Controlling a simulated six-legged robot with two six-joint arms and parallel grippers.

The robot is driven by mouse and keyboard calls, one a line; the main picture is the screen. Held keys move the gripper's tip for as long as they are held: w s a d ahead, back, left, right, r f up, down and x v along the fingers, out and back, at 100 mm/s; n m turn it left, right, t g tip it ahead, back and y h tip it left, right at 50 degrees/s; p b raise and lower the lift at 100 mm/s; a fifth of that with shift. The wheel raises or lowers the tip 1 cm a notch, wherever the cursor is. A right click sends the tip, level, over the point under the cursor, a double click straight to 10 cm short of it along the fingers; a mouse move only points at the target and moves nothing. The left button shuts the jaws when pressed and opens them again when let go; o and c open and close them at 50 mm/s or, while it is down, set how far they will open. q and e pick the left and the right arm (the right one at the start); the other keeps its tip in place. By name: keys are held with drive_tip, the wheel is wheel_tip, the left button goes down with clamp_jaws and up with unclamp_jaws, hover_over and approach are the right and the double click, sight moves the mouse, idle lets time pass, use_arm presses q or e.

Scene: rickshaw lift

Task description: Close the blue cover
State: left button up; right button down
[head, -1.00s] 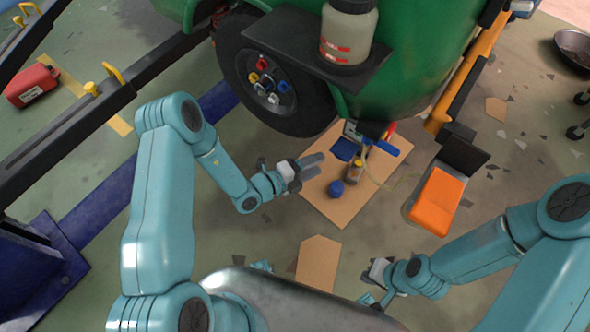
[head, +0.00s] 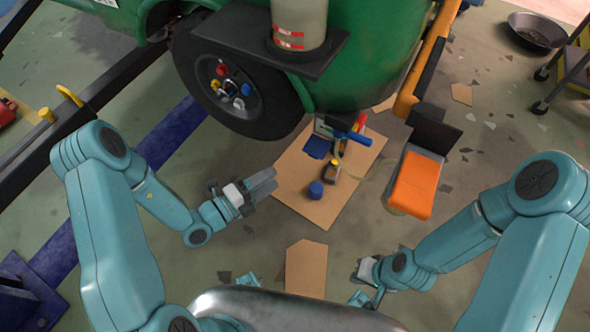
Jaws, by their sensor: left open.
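A dark blue flap (head: 318,147), which may be the blue cover, hangs open and tilted from a small pale fitting under the green rickshaw body (head: 370,60). A brighter blue handle (head: 355,137) sticks out to its right. A blue round cap (head: 316,189) stands on the cardboard sheet (head: 335,205). My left gripper (head: 268,184) is open and empty, to the left of the cap and below the flap in the picture, touching neither. My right gripper (head: 364,283) is low at the bottom, apart from these things; its fingers are too small to read.
A wheel (head: 240,85) and a dark shelf with a jar (head: 299,22) are above my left gripper. An orange-topped block (head: 416,185) stands right of the cardboard. A small bottle (head: 332,178) stands near the cap. A black pan (head: 537,31) is at the upper right.

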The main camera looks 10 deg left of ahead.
use_arm(q)
drive_tip(key=b, duration=0.5)
approach(312, 156)
drive_tip(key=shift+t, duration=0.3)
drive_tip(key=b+x, duration=0.3)
drive_tip(key=x, duration=0.6)
drive_tip(key=shift+w+d+f+b, duration=0.15)
drive_tip(key=shift+b, duration=0.2)
use_arm(e)
wheel_tip(312, 156, down, 11)
drive_tip(key=shift+w+d, duration=0.3)
drive_tip(key=shift+d, duration=0.15)
